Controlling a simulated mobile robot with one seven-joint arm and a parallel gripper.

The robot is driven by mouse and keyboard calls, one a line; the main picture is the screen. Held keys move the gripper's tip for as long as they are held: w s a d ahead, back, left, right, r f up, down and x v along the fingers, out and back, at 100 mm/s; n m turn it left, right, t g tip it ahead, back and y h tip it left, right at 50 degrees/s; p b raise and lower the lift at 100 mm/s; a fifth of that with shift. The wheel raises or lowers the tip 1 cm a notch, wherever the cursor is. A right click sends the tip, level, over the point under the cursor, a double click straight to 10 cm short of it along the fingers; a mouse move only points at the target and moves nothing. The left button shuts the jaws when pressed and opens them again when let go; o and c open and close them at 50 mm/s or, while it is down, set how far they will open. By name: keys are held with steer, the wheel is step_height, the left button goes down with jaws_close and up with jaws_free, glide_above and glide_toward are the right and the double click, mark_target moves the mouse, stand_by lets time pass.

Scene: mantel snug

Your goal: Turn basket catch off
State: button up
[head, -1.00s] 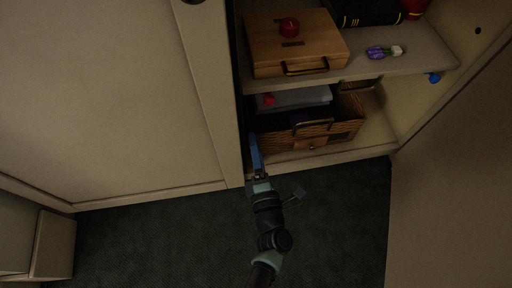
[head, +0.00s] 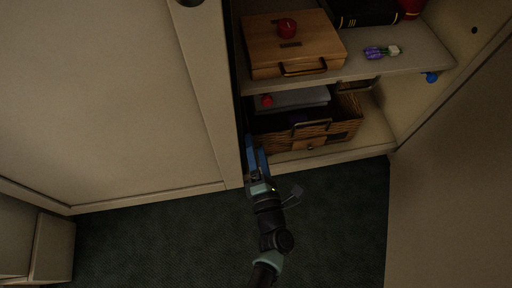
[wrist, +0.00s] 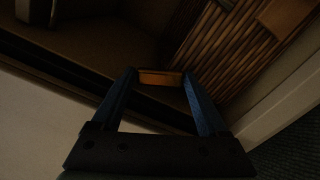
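The woven wicker basket (head: 282,139) sits on the lower shelf. A small wooden plate (head: 309,144) with a dark spot is on its front, likely the catch; its setting is too small to read. The plate seems to show at the top right of the wrist view (wrist: 287,12), beside the weave (wrist: 222,48). My gripper (head: 256,150) is at the basket's left front corner, left of the plate. Its blue fingers (wrist: 160,78) are apart. A small orange-brown piece (wrist: 160,78) shows between the tips; I cannot tell what it is or whether they touch it.
The cabinet's left upright (head: 214,85) stands close beside my gripper. The upper shelf (head: 400,67) overhangs the basket and holds a wooden case (head: 265,59). A right panel (head: 450,170) bounds the opening. The dark carpet (head: 330,220) in front is clear.

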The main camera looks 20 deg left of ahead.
steer(key=shift+o, duration=1.4)
steer(key=p+v, duration=0.6)
steer(key=v, duration=0.7)
steer(key=shift+c, duration=0.3)
